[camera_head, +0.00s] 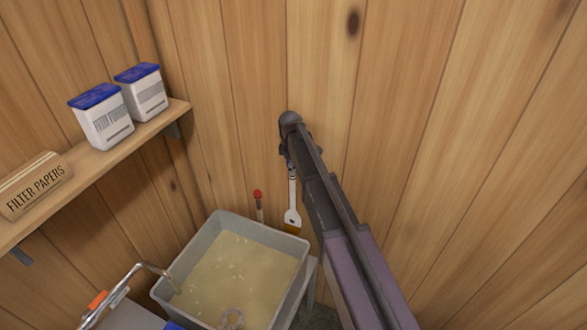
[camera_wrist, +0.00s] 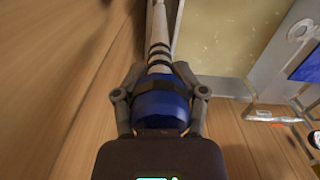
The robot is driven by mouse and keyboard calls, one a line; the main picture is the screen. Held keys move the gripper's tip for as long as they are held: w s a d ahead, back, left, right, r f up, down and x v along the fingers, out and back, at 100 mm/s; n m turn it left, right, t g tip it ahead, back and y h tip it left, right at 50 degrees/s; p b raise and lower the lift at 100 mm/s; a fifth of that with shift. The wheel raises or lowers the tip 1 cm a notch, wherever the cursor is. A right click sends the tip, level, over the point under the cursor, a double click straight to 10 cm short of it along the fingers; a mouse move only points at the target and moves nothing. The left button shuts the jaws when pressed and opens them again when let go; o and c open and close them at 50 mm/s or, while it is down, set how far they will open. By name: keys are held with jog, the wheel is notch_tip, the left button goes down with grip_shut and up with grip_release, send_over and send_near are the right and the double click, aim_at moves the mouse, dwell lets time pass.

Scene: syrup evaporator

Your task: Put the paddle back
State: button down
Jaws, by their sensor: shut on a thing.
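The paddle hangs nearly upright below my gripper (camera_head: 287,152) in the head view, close to the wooden wall. Its pale shaft and flat lower end (camera_head: 292,216) show there, beside the back right corner of the tub. In the wrist view my gripper (camera_wrist: 160,82) is shut around a blue grip at the top of the paddle (camera_wrist: 160,108). Beyond the blue part runs a pale shaft with dark bands. The lower end is out of the wrist view.
A grey tub (camera_head: 285,236) of cloudy yellowish liquid stands in the corner. A red-tipped upright rod (camera_head: 257,195) is behind it. A shelf (camera_head: 92,167) at left holds white containers (camera_head: 107,120) with blue lids and a filter papers box (camera_head: 35,187). The wall at right is bare.

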jog(key=shift+f+b, duration=1.05)
jog(key=shift+f, duration=0.4)
jog(key=b, duration=1.1)
send_over(293, 208)
jog(key=w, duration=0.1)
notch_tip(293, 208, down, 11)
jog(key=shift+f, duration=0.1)
jog(key=shift+f+b, duration=0.15)
jog(key=shift+b, duration=0.2)
jog(key=shift+f+b, duration=3.5)
jog(key=shift+c, duration=0.4)
grip_release()
jog(key=shift+o, duration=0.4)
